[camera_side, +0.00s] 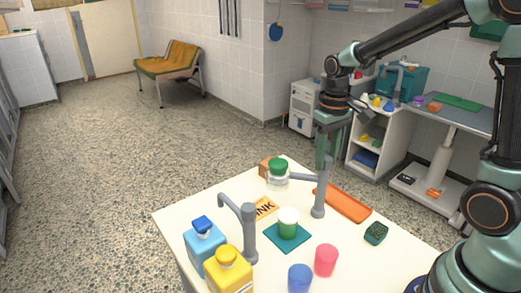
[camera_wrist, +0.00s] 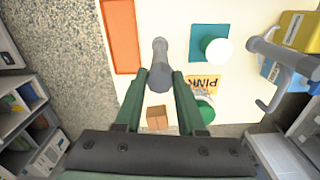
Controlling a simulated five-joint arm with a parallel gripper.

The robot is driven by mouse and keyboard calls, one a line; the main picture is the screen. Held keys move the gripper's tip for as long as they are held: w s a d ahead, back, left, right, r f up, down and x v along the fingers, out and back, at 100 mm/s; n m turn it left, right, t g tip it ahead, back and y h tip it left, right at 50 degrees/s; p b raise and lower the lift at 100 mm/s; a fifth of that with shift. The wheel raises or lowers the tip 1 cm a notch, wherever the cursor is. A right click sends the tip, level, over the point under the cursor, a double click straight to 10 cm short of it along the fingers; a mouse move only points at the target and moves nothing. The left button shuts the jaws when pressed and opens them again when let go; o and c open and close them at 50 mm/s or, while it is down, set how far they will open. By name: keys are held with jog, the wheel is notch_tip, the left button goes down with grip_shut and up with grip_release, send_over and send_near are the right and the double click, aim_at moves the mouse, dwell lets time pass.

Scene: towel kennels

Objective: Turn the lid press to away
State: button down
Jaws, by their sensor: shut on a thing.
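The lid press (camera_side: 318,200) is a grey upright post with a side arm, standing on the white table. In the side view its arm reaches left towards a clear jar with a green lid (camera_side: 278,164). My gripper (camera_side: 322,168) comes down from above and is shut on the press near its top. In the wrist view the grey press (camera_wrist: 158,62) lies between the two green fingers of my gripper (camera_wrist: 158,85). The green lid (camera_wrist: 206,111) shows partly behind the right finger. Whether the press arm touches the lid is not clear.
An orange tray (camera_side: 345,203) lies right of the press. A green-and-white cup (camera_side: 288,222) on a teal mat (camera_side: 288,245), a PINK card (camera_side: 264,208) and a grey tap-like post (camera_side: 248,235) are nearby. Bottles (camera_side: 204,245) and pink (camera_side: 326,260) and blue cups stand in front.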

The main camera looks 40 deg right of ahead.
jog(key=m, duration=0.3)
jog(key=shift+m, duration=2.2)
jog(key=shift+c, duration=2.4)
grip_release()
notch_tip(320, 180, up, 12)
jog(key=shift+s, duration=0.1)
